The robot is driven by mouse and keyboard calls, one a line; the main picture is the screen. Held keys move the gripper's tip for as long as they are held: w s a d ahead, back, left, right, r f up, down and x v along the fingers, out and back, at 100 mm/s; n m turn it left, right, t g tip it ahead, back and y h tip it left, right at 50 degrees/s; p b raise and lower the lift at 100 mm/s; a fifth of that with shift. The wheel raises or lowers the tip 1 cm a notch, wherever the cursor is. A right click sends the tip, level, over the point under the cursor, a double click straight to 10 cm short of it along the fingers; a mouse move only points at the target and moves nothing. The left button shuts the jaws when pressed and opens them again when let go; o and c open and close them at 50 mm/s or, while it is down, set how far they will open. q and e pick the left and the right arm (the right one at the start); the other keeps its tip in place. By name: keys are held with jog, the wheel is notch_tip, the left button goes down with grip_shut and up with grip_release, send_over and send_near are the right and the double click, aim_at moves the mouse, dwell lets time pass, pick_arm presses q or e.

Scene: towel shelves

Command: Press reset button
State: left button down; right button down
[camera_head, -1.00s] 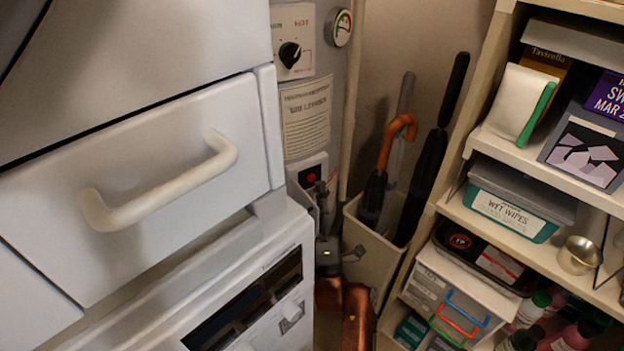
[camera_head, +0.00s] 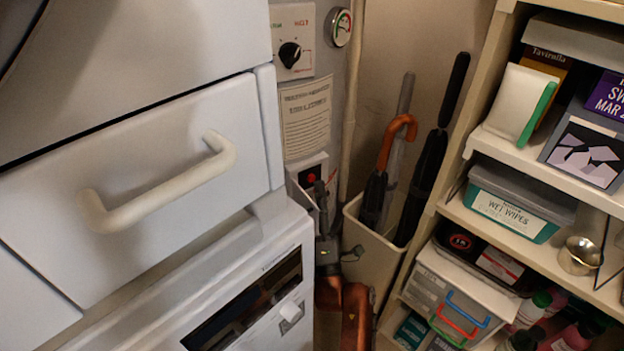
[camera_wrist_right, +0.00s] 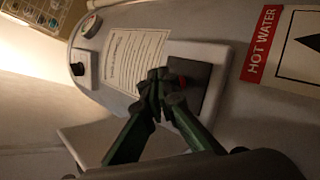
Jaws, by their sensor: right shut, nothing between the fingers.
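The red reset button (camera_head: 312,179) sits on a small dark panel low on the white water heater, below a printed notice. In the right wrist view the red of the button (camera_wrist_right: 183,81) shows at the edge of the dark panel, partly hidden by my fingertips. My right gripper (camera_head: 321,188) is shut and empty, pointing up just in front of the panel. Its green and black fingers (camera_wrist_right: 162,88) meet beside the button in the wrist view. I cannot tell whether they touch it. My left gripper is not in view.
A white drawer unit with a handle (camera_head: 160,185) stands close on the left. An umbrella bin (camera_head: 372,255) is right of my arm. Shelves with a wet wipes box (camera_head: 510,213) fill the right. A black dial (camera_head: 290,54) is higher on the heater.

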jog(key=shift+w+a, duration=0.1)
jog(key=shift+w, duration=0.05)
dwell(0.4)
jog(key=shift+w+a, duration=0.15)
jog(key=shift+w, duration=0.05)
